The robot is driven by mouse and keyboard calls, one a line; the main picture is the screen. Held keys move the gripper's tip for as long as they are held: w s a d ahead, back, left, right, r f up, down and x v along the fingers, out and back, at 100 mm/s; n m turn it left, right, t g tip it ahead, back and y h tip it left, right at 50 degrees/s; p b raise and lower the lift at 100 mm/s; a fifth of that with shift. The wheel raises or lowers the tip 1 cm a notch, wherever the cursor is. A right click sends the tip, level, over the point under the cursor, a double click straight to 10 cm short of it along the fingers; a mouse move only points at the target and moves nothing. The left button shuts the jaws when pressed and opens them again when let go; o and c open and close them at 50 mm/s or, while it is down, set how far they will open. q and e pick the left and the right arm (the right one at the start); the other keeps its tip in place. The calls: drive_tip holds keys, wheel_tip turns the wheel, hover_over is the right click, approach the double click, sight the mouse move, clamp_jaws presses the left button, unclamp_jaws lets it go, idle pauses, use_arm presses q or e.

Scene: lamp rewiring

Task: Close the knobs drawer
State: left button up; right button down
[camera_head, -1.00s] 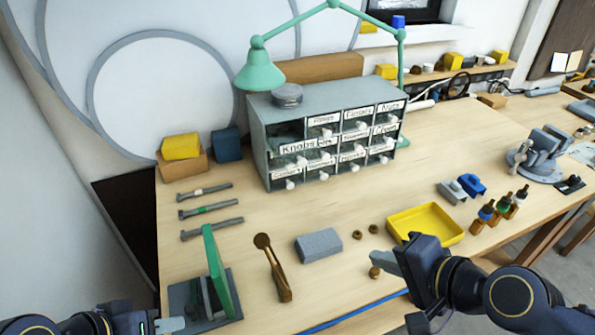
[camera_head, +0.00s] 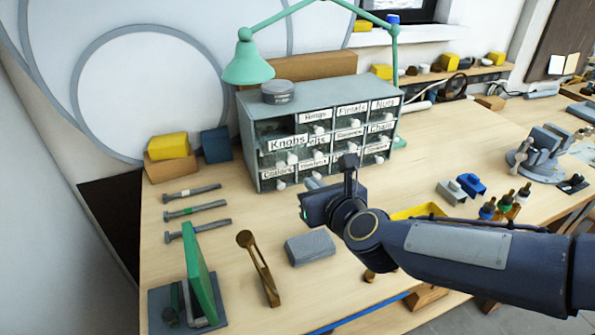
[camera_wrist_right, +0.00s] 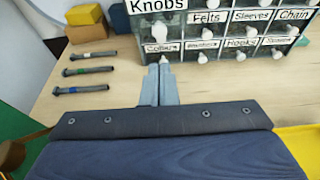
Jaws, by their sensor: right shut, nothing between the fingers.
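The Knobs drawer (camera_head: 287,144) is in the left column of the grey drawer cabinet (camera_head: 305,97). It juts out toward me, with its white knob below the label and a dark opening (camera_head: 273,128) behind it. The Knobs label also shows at the top of the right wrist view (camera_wrist_right: 158,6). My right gripper (camera_head: 312,181) is shut and empty, just in front of the cabinet's lower edge, below and slightly right of the Knobs drawer. In the right wrist view its fingertips (camera_wrist_right: 161,68) point toward the cabinet below the Collars drawer (camera_wrist_right: 162,47), apart from the Knobs front. My left gripper is not in view.
The other labelled drawers look shut. A grey tin (camera_head: 278,92) and the green lamp (camera_head: 248,65) are at the cabinet top. Several bolts (camera_head: 195,209) lie left. A grey block (camera_head: 310,248) and brass piece (camera_head: 259,268) lie in front. My arm partly hides a yellow tray (camera_head: 418,211).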

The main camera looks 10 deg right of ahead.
approach(288, 146)
drive_tip(key=w+f, duration=0.2)
drive_tip(key=f, duration=0.2)
drive_tip(key=shift+w+a+f, duration=0.1)
drive_tip(key=shift+w+a, duration=0.2)
drive_tip(key=shift+w, duration=0.1)
